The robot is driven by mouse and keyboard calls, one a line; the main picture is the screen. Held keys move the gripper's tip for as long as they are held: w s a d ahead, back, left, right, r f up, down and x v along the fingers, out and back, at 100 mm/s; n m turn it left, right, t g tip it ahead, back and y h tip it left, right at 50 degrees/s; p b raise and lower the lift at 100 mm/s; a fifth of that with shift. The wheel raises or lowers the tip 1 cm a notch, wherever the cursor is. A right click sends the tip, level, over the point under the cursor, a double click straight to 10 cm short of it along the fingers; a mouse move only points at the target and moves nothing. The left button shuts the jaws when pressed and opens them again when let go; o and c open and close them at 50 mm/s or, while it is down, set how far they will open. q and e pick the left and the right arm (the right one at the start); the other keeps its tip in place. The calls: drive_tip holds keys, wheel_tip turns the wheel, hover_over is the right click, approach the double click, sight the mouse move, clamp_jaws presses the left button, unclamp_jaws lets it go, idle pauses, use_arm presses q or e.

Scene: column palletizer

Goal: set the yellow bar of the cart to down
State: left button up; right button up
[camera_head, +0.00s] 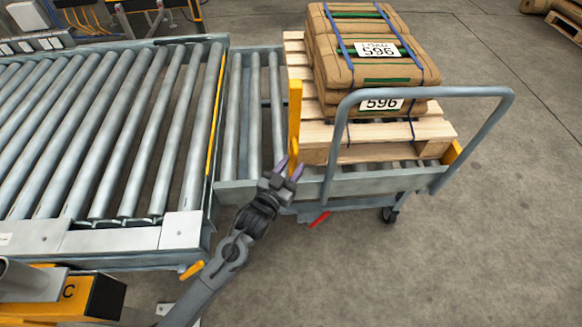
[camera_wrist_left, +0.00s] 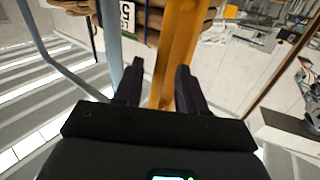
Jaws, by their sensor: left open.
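The cart (camera_head: 320,182) is a grey roller frame with a curved push handle (camera_head: 420,92). Its yellow bar (camera_head: 295,112) stands upright at the cart's left side, beside the pallet. My left gripper (camera_head: 290,168) is open at the lower end of this bar, with its purple fingers pointing up toward it. In the left wrist view the yellow bar (camera_wrist_left: 178,45) runs down between the two dark fingers (camera_wrist_left: 158,66). I cannot tell whether either finger touches it. My right gripper is not in view.
A wooden pallet (camera_head: 390,150) on the cart carries stacked brown sacks (camera_head: 370,68) labelled 596. A roller conveyor (camera_head: 110,130) lies to the left of the cart. A red pedal (camera_head: 320,219) sits low under the cart's front edge. The floor at the right and front is clear.

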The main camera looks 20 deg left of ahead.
use_arm(q)
drive_tip(key=shift+c, duration=0.4)
clamp_jaws()
